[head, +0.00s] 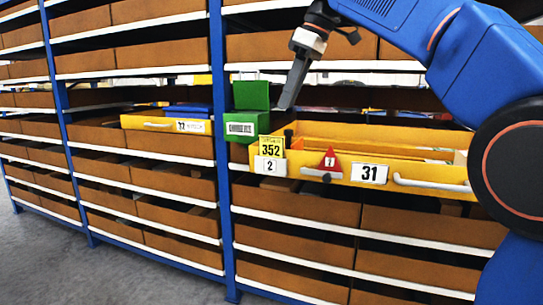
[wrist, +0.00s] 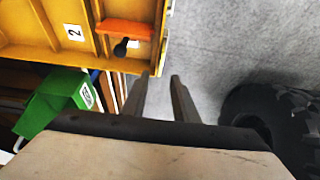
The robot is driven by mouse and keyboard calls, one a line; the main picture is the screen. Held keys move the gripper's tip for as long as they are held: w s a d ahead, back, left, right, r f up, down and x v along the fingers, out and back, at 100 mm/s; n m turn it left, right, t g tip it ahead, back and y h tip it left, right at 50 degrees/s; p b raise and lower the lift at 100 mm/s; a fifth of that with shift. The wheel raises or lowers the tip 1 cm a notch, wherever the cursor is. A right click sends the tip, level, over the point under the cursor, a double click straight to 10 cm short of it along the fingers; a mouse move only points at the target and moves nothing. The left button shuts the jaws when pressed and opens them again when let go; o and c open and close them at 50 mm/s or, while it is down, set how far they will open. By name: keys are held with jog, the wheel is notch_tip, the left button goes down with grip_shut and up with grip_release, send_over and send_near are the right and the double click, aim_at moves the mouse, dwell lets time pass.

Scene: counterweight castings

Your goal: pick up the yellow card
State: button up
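The yellow card (head: 271,147), printed with 352, stands upright at the left front corner of the pulled-out yellow drawer (head: 425,172), just above a white label marked 2. I cannot make the card out in the wrist view. My gripper (head: 285,104) points down above and behind the card in the head view, apart from it. In the wrist view, the two fingers of my gripper (wrist: 160,77) stand apart with nothing between them, over bare floor beside the yellow drawer (wrist: 40,52).
A green box (head: 241,127) stands left of the card; it also shows in the wrist view (wrist: 50,105). A red triangular piece (head: 330,160) is at the drawer front. An orange piece (wrist: 124,29) with a dark knob is in the drawer. A blue post (head: 221,130) stands left.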

aim_at(273, 146)
jog(key=x, duration=1)
jog(key=shift+s+f, duration=0.15)
jog(key=shift+f, duration=0.1)
grip_shut()
